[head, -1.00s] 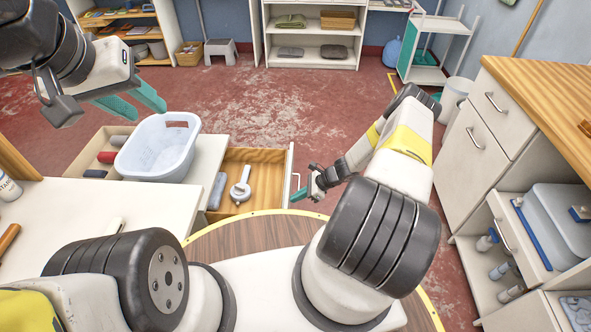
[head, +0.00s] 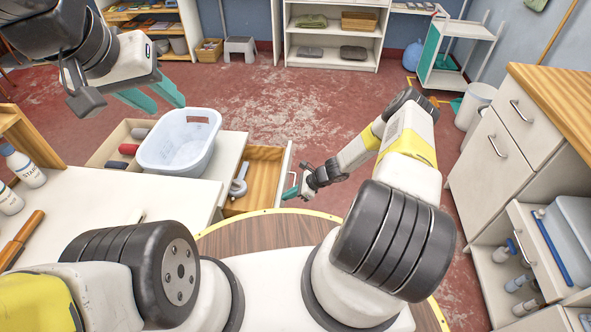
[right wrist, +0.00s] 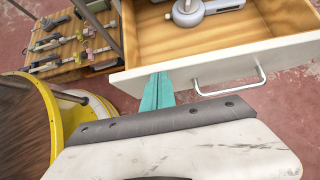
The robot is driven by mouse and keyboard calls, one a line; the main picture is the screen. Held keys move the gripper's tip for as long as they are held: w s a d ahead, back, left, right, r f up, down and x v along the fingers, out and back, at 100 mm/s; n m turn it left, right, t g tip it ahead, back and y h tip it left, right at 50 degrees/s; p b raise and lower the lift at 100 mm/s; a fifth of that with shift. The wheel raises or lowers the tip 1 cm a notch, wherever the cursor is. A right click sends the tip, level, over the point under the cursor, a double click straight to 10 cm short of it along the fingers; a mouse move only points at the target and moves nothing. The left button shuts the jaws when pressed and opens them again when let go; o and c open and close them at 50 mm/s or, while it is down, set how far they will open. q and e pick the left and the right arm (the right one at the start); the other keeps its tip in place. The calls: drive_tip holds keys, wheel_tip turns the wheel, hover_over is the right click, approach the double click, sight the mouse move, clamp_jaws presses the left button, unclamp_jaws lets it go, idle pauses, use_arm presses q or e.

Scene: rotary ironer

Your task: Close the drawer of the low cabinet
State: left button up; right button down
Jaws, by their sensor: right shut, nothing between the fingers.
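The low cabinet (head: 232,150) has a white top at the left. Its drawer (head: 262,183) is partly open to the right, with a wooden interior and a white front. The drawer also shows in the right wrist view (right wrist: 225,62), with its bar handle (right wrist: 232,90). My right gripper (head: 290,193) is shut and empty. Its teal fingertips (right wrist: 160,75) are at the outer face of the drawer front, beside the handle; they look to be touching it. My left gripper (head: 160,97) is open and empty, raised above the floor beyond the basket.
A pale blue basket (head: 178,145) stands on the cabinet top. A grey tool (head: 240,182) lies in the drawer. A white table (head: 110,210) with bottles is at left. A white cabinet (head: 495,150) stands at right. The red floor beyond is clear.

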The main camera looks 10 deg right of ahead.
drive_tip(key=w+a, duration=0.2)
drive_tip(key=a, duration=0.6)
drive_tip(key=w+a, duration=0.3)
drive_tip(key=a, duration=0.6)
drive_tip(key=shift+d, duration=0.1)
